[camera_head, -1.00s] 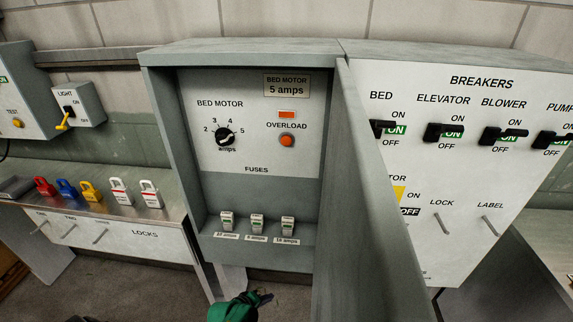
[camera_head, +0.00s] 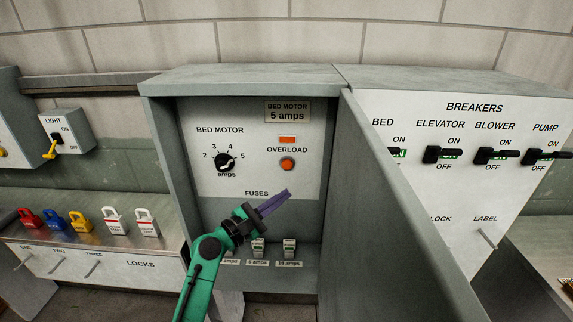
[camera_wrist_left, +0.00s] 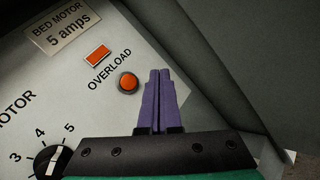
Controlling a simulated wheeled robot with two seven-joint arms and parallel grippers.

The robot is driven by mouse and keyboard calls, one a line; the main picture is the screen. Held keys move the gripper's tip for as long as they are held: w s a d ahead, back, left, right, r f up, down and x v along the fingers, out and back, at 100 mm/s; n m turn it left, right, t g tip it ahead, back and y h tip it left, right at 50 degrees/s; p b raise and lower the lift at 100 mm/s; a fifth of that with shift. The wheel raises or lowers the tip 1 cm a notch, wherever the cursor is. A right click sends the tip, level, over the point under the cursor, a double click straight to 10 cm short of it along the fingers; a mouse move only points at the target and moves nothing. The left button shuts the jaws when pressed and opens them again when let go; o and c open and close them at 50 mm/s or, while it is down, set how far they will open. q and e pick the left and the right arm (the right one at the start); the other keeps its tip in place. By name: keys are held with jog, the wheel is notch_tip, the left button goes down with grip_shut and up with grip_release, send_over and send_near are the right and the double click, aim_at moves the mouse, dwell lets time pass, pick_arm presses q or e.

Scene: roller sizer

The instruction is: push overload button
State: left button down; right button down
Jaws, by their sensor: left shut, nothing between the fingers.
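The round orange overload button (camera_head: 287,164) sits on the white panel of the open grey cabinet, under the OVERLOAD label and a small orange rectangle (camera_head: 287,140). In the left wrist view the button (camera_wrist_left: 128,82) is just left of my fingertips. My left gripper (camera_head: 287,193) has purple fingers closed together with nothing between them. In the head view its fingertips are below the button, pointing up and right. The fingers also show in the left wrist view (camera_wrist_left: 160,76). They appear apart from the button. My right gripper is out of view.
The open cabinet door (camera_head: 390,200) stands right of the panel, close to my left gripper. A black dial (camera_head: 224,163) is left of the button. Several fuses, including one at the middle (camera_head: 258,248), stand below. Coloured locks (camera_head: 78,221) lie on the left shelf.

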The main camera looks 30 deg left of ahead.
aim_at(287, 165)
pick_arm(q)
jog(key=shift+s+d+r, duration=0.1)
jog(key=shift+r, duration=0.55)
jog(key=shift+w+a+b, duration=0.5)
jog(key=shift+w+a, duration=0.15)
jog(key=shift+w, duration=0.7)
jog(key=shift+w+a+b, duration=0.45)
jog(key=shift+w+a, duration=0.15)
jog(key=shift+w, duration=0.7)
jog(key=shift+w+a+b, duration=0.5)
jog(key=shift+w+a, duration=0.15)
jog(key=shift+w, duration=0.7)
jog(key=shift+w+a, duration=0.15)
jog(key=shift+w, duration=0.25)
